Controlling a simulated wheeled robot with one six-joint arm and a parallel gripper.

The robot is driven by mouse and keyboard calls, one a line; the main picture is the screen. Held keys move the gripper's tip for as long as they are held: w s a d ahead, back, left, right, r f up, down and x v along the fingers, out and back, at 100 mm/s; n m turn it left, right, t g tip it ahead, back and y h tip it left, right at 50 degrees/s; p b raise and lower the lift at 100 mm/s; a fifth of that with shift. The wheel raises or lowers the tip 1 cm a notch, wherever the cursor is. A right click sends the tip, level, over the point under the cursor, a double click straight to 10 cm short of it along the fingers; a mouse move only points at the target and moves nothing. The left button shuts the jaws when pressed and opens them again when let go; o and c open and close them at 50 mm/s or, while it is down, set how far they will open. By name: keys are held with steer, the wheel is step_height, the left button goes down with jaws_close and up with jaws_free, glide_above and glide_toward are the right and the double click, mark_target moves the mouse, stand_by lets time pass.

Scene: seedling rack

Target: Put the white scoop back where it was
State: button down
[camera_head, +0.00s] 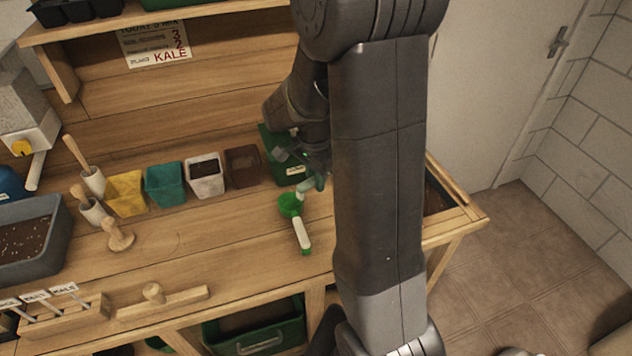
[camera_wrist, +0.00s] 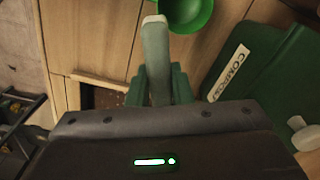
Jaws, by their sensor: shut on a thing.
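My gripper (camera_wrist: 160,88) is shut on a slim pale grey-green piece with a whitish end (camera_wrist: 154,50), which looks like a handle. The head view shows this pale piece (camera_head: 308,187) just above the bench, beside a green scoop bowl. Whether it is the white scoop I cannot tell, as no white bowl is clear. The green scoop (camera_head: 291,205), with a white handle, lies on the bench, and its bowl shows in the wrist view (camera_wrist: 186,12). A small white object (camera_wrist: 306,138) shows at the wrist view's right edge; what it is I cannot tell.
A green compost bin (camera_wrist: 262,60) stands beside my gripper, and also shows behind my arm (camera_head: 273,150). A row of pots, including a brown one (camera_head: 242,166), stands to its left. A wooden float (camera_head: 160,300) lies at the front.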

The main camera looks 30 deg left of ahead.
steer(key=shift+f, duration=0.7)
steer(key=shift+f+b, duration=0.55)
steer(key=shift+f, duration=0.1)
steer(key=c, duration=1.3)
jaws_free()
steer(key=shift+r, duration=0.15)
step_height(320, 180, up, 13)
steer(key=shift+s+p, duration=0.15)
steer(key=shift+p, duration=0.3)
steer(key=f+b, duration=0.1)
steer(key=f, duration=1.2)
steer(key=shift+w+f, duration=0.15)
steer(key=shift+w, duration=0.05)
steer(key=shift+r+p, duration=0.4)
